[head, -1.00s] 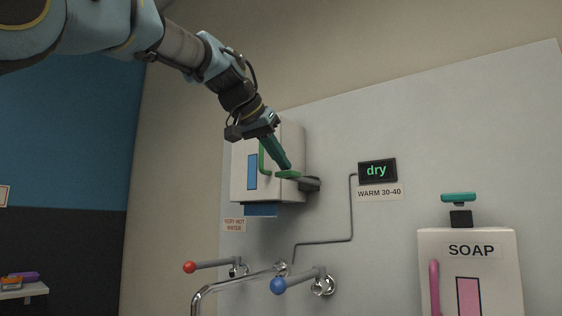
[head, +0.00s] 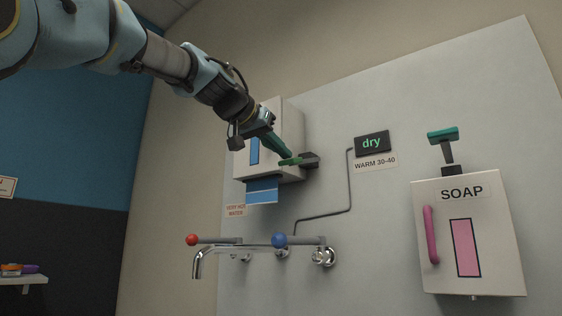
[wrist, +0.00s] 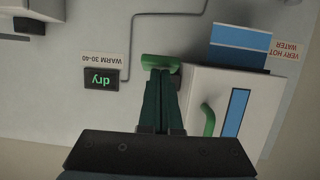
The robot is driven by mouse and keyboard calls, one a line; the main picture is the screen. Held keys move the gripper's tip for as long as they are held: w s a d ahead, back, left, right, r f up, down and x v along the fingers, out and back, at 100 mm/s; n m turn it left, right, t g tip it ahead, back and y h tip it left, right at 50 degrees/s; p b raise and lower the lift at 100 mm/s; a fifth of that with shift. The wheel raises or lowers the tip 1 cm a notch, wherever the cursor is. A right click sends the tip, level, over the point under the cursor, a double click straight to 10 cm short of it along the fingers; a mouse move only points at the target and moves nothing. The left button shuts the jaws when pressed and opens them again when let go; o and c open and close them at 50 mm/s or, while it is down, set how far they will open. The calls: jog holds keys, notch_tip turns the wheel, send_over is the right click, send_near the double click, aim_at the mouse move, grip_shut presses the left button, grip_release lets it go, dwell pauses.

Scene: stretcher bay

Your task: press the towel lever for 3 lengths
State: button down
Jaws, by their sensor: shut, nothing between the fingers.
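The white towel dispenser (head: 290,125) hangs on the wall panel, with a blue front window and a green handle. Its lever (head: 290,162) sticks out low on the right side, a green pad on a dark arm. A blue and white striped towel (head: 262,191) hangs from the underside; it also shows in the wrist view (wrist: 238,45). My gripper (head: 286,154) is shut and empty, its tips down at the lever pad and seemingly touching it. In the wrist view the tips (wrist: 160,72) meet the green pad (wrist: 161,62) and hide part of it.
A dark display (head: 372,143) reads "dry" at the right. Below are a spout (head: 215,249), a red-knobbed tap (head: 192,240) and a blue-knobbed tap (head: 279,241). A soap dispenser (head: 500,235) stands at the right. A shelf (head: 22,281) with small items is far left.

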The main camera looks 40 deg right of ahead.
jog(key=shift+d+f+h+b, duration=0.1)
jog(key=shift+f+h+b, duration=0.3)
jog(key=shift+f+b, duration=0.8)
jog(key=shift+r, duration=0.25)
